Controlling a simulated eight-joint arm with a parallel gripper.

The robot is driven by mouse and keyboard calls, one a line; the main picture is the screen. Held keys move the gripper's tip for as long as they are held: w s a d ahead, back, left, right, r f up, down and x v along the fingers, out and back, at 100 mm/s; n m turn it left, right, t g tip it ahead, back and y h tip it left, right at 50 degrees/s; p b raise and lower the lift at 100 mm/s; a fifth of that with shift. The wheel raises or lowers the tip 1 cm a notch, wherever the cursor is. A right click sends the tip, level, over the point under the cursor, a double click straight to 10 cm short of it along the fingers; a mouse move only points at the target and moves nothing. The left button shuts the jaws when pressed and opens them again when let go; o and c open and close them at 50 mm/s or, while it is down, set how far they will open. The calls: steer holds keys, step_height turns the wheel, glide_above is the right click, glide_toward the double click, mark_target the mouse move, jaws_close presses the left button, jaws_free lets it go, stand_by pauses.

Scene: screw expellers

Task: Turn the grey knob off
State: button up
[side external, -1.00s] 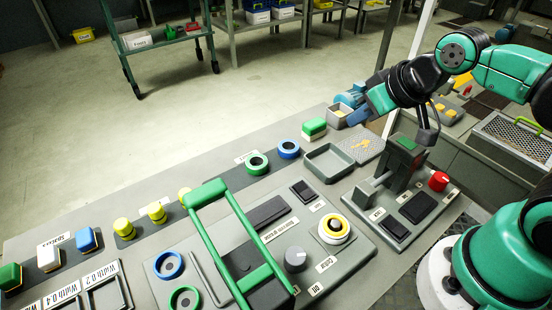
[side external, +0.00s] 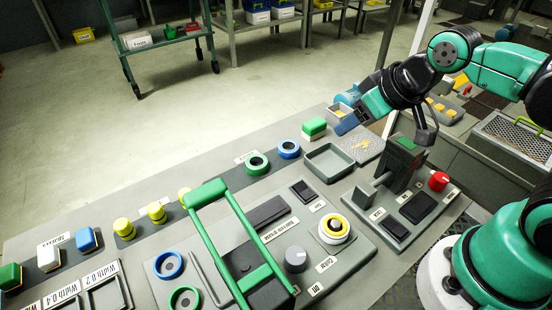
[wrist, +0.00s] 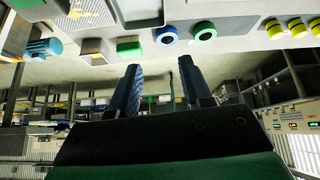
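The grey knob (side external: 296,259) stands on the grey control panel (side external: 353,271) in the side external view, right of the green handle frame (side external: 215,215). Small labels lie beside it, one reading Collar (side external: 326,263). Which way the knob points is too small to tell. My gripper (side external: 346,123) is at the upper right, above the bench's far edge and well away from the knob. In the wrist view my gripper (wrist: 161,74) has its two blue fingers apart with nothing between them. The knob does not show in the wrist view.
A yellow-ringed button (side external: 335,229) sits beside the knob. A red knob (side external: 438,181) and a green-topped upright device (side external: 402,160) stand to the right. An empty grey tray (side external: 328,177) and a green-and-white block (side external: 314,128) are near my gripper.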

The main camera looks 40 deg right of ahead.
steer(key=o, duration=0.3)
steer(key=a+n+g, duration=0.1)
steer(key=a+n, duration=0.2)
steer(key=s+a+f+n+g, duration=0.1)
steer(key=a+n, duration=0.2)
steer(key=s+a+f+n+g+y, duration=0.1)
steer(key=a+n+g, duration=0.1)
steer(key=a+n, duration=0.1)
steer(key=shift+a+f, duration=0.2)
steer(key=shift+a, duration=0.25)
steer(key=n+g+h, duration=0.1)
steer(key=n+g, duration=0.2)
steer(key=n, duration=0.5)
glide_above(296, 255)
steer(key=f, duration=0.2)
steer(key=shift+w+f, duration=0.25)
steer(key=shift+f, duration=0.1)
steer(key=shift+s+f+n, duration=0.15)
steer(key=shift+n, duration=0.15)
steer(key=shift+s+f, duration=0.1)
steer(key=shift+f, duration=2.55)
jaws_close()
